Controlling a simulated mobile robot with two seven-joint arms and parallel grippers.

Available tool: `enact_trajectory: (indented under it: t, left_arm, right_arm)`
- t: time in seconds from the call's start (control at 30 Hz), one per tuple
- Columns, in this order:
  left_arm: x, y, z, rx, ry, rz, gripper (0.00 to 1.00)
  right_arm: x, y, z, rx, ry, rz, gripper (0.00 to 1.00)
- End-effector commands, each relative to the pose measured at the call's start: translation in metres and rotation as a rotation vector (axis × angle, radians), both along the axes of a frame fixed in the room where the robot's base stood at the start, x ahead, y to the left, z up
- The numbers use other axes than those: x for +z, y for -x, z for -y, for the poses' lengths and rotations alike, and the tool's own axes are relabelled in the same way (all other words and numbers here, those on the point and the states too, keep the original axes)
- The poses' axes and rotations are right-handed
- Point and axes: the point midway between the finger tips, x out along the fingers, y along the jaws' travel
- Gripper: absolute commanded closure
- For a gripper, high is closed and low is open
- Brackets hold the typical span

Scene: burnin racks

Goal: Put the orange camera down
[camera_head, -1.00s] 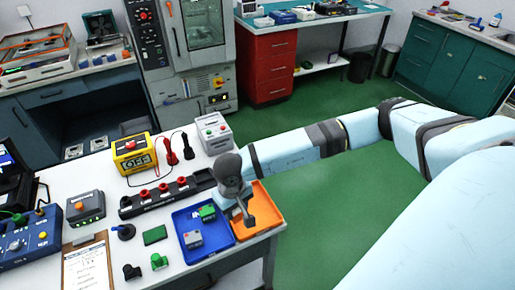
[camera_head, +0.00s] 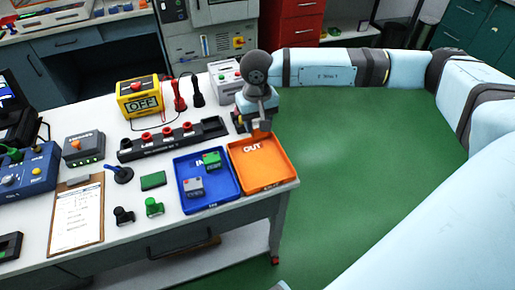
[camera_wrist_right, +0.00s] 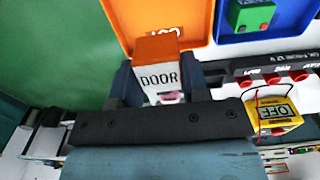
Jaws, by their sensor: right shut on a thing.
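My right gripper (camera_head: 254,121) is at the back edge of the orange OUT tray (camera_head: 277,178) in the head view. It is shut on the orange camera (camera_wrist_right: 158,47), a block with an orange side and a white face reading DOOR in the right wrist view. Both dark fingers flank it there, with the orange tray (camera_wrist_right: 187,9) beyond. In the head view only a little of the orange camera (camera_head: 264,125) shows below the gripper. Whether it touches the tray or table is unclear. The bare floor of the OUT tray shows empty. My left gripper is not in view.
Left of the OUT tray is a blue tray (camera_head: 221,194) with a green block (camera_head: 211,160) and a grey block (camera_head: 193,187). A black strip with red knobs (camera_head: 172,139), a yellow meter (camera_head: 139,98) and a white box (camera_head: 226,78) stand nearby. Table space right of the white box is narrow.

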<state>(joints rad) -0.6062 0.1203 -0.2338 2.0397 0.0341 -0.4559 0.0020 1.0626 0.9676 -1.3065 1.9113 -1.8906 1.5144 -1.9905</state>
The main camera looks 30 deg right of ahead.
Motion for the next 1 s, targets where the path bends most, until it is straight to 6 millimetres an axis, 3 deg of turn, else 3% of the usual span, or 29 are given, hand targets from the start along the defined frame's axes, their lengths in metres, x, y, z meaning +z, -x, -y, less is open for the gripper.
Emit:
enact_trajectory:
  t: [0.1,0.2,0.47,0.7,1.0]
  left_arm:
    - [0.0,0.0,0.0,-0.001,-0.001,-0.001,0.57]
    - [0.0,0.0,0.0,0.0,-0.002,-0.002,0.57]
    - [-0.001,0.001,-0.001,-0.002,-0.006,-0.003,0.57]
    - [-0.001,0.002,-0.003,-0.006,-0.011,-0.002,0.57]
    - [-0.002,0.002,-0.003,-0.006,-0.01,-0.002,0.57]
  right_arm:
    - [-0.032,0.001,-0.001,0.0,-0.001,-0.003,0.83]
    - [-0.05,0.0,0.0,-0.001,0.0,-0.001,0.83]
    - [-0.072,0.0,0.0,0.0,0.0,-0.001,0.83]
    - [-0.105,0.0,0.0,0.0,0.0,-0.002,0.83]
    - [-0.109,0.0,0.0,0.0,0.0,0.0,0.83]
